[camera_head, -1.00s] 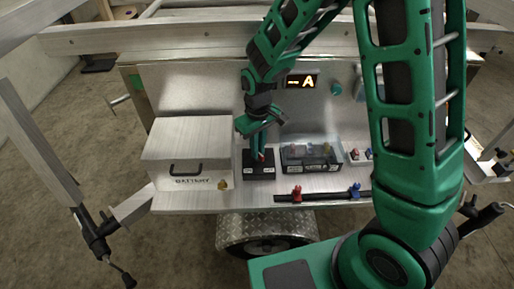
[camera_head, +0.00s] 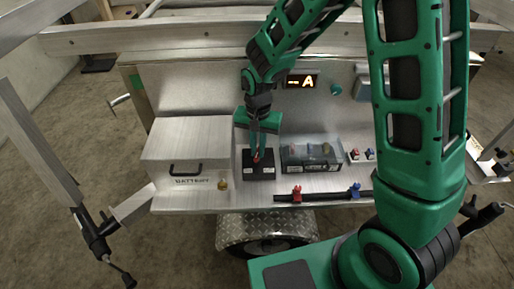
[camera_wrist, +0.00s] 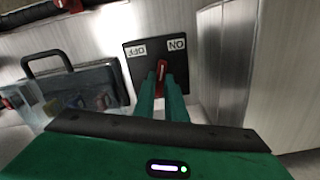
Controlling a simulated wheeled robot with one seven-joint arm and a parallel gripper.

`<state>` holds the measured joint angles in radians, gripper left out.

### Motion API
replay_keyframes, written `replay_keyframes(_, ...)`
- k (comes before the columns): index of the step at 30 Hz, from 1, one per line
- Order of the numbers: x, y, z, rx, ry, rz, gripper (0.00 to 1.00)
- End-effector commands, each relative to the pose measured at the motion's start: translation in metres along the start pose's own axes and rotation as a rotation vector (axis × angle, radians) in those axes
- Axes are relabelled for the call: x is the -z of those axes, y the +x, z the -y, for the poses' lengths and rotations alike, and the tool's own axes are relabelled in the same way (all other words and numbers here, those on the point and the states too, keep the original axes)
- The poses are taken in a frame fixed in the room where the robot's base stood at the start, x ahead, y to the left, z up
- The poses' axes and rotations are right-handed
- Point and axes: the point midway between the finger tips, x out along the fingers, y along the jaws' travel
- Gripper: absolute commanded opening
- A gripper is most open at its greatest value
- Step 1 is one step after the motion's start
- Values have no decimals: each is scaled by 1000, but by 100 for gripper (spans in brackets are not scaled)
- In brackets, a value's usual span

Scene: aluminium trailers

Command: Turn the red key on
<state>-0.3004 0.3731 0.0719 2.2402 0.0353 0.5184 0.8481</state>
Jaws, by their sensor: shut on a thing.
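The red key (camera_wrist: 162,68) stands on a black switch box (camera_wrist: 140,73) with white OFF and ON labels. In the wrist view the key lies between the fingertips of my gripper (camera_wrist: 162,84), which is shut on it. In that view the key's top points up, slightly toward the OFF side. In the head view the black box (camera_head: 259,170) sits on the metal shelf, and my gripper (camera_head: 257,154) reaches down onto the red key, which is mostly hidden by the fingers.
A battery box (camera_head: 188,155) with a black handle stands left of the switch. A clear-lidded case (camera_head: 311,155) stands close on its right. Red and blue handles (camera_head: 297,194) lie along the front edge. A lit display (camera_head: 300,81) shows "A".

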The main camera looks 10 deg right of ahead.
Motion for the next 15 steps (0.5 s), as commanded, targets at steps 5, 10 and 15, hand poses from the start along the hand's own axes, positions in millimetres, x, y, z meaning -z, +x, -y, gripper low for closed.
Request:
replay_keyframes(5,2,-1,1,4,158,-5,0)
replay_keyframes(10,2,-1,1,5,290,-5,0)
replay_keyframes(15,2,-1,2,6,389,-4,0)
